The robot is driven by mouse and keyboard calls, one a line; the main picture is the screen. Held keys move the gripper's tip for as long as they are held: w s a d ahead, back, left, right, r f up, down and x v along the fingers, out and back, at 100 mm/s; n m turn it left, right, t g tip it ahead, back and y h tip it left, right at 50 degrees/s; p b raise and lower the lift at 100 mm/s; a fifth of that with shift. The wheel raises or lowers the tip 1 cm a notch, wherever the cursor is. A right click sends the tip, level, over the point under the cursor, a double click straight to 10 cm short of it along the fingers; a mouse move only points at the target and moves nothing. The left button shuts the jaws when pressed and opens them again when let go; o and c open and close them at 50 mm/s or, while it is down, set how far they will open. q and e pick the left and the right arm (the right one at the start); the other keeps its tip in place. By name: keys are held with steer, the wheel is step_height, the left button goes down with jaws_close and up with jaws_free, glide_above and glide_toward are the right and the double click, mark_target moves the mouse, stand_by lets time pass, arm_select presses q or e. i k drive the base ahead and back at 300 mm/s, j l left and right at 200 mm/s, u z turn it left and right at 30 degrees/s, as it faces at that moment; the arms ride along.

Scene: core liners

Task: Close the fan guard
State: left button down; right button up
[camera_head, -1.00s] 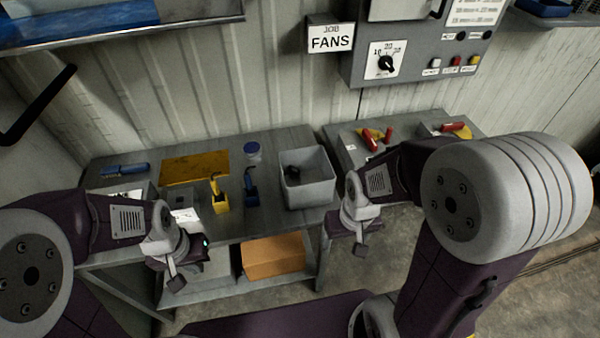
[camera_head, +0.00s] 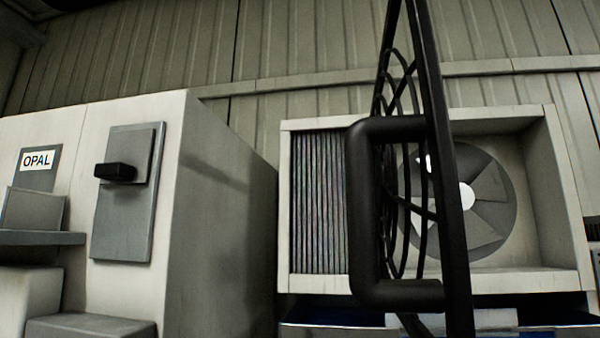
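The fan guard (camera_head: 455,215) is a black frame with curved wire bars, seen nearly edge-on. It stands open, swung out from the fan housing toward me. Its black C-shaped handle (camera_head: 364,215) sticks out to the left of the frame. Behind it is the pale fan housing (camera_head: 560,190), an open-fronted box with a round grey fan (camera_head: 485,205) and a white hub inside. The guard hides part of the fan. Neither of my grippers shows in this view.
A pale cabinet (camera_head: 225,200) stands to the left, with an OPAL label (camera_head: 38,160) and a grey panel with a black knob (camera_head: 115,172). Vertical fins (camera_head: 318,205) fill the housing's left part. A blue surface (camera_head: 340,318) lies under the housing. A ribbed wall (camera_head: 300,45) is behind.

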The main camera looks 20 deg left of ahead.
mark_target(370, 164)
steer(key=k+j, duration=0.15)
steer(key=j, duration=0.2)
steer(key=k+j+z, duration=0.2)
steer(key=k+j, duration=0.5)
steer(key=j, duration=0.35)
steer(key=k+j+z, duration=0.1)
steer(key=j, duration=0.3)
steer(key=k+j+z, duration=0.1)
steer(key=j, duration=0.3)
steer(key=k, duration=0.05)
